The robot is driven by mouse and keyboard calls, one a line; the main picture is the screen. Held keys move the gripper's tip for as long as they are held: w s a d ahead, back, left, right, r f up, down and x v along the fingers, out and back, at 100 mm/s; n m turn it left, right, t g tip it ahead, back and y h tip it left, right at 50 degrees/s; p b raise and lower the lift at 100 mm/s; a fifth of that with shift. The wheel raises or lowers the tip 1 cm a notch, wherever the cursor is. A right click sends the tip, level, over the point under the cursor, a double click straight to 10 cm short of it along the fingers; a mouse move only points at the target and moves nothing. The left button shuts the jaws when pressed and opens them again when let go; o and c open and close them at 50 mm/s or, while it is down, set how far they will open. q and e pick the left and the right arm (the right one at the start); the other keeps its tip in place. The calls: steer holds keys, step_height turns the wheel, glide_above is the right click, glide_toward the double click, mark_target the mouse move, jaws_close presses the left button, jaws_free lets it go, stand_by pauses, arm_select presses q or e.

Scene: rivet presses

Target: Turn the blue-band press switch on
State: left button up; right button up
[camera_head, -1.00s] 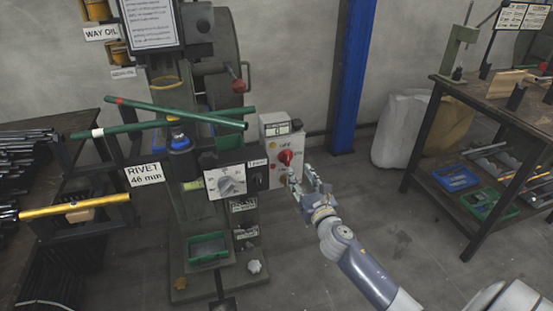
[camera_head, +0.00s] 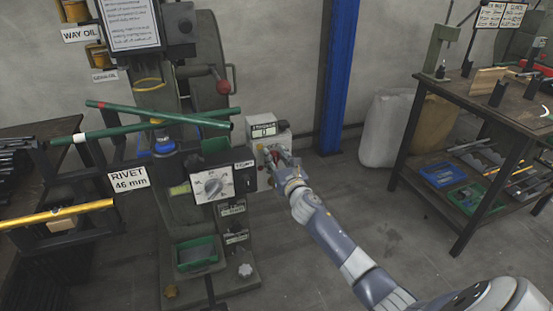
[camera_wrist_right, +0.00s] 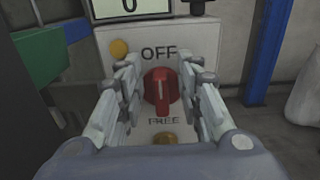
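The press (camera_head: 205,130) stands at left centre in the head view, with a blue band (camera_head: 164,147) on its column. Its pale switch box (camera_head: 254,145) is on the right side. In the right wrist view the red switch knob (camera_wrist_right: 161,90) stands upright, with OFF above it and FREE below. My right gripper (camera_wrist_right: 160,78) is open, with one finger on each side of the knob. I see gaps between fingers and knob. In the head view the right gripper (camera_head: 277,160) largely hides the knob. My left gripper is not in view.
A yellow button (camera_wrist_right: 119,48) and a brass button (camera_wrist_right: 165,138) are on the box near the knob. A grey dial (camera_head: 213,186) is left of the box. Green bars (camera_head: 110,128) cross the press. A workbench (camera_head: 470,100) stands at right.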

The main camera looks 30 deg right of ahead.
jaws_close()
